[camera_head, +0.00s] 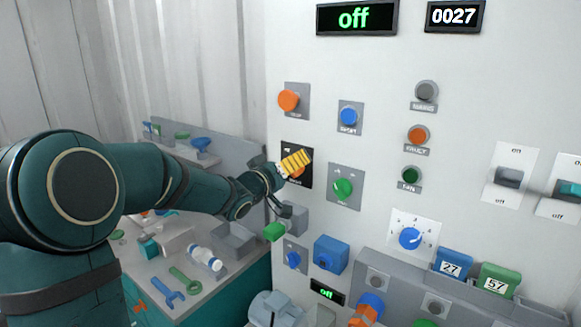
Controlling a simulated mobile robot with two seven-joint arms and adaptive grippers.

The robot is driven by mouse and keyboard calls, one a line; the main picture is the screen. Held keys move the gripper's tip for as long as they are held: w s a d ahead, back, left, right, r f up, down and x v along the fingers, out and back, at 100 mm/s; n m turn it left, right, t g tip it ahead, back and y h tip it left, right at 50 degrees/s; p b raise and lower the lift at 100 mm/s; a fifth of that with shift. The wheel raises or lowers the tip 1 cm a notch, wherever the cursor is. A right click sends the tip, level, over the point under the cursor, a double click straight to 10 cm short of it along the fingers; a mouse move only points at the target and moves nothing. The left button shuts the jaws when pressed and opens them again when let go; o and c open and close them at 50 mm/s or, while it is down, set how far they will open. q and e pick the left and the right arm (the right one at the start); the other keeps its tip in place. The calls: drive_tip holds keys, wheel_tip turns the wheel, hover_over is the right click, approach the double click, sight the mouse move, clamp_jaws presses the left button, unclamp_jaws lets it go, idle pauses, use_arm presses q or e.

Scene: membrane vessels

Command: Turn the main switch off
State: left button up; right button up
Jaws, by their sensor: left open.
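The main switch (295,175) appears to be the orange knob on a black square plate, left of the panel's middle. Its small label is too blurred to read surely. My left gripper (286,168) reaches in from the left, right at this plate. A yellow ribbed piece, which looks like a finger of it, covers part of the knob. The gripper is open; whether it touches the knob I cannot tell. The knob's exact angle is partly hidden. The large display (357,17) above reads "off" in green. My right gripper is not in view.
An orange button (289,100), blue button (348,116) and green knob (343,188) surround the switch closely. A blue box (331,254) sticks out below. A dial (410,238) and toggle switches (509,178) are right. Tools and a bottle (205,258) lie on the left bench.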

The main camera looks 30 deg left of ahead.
use_arm(q)
drive_tip(key=s, duration=1.2)
drive_tip(key=shift+a, duration=0.45)
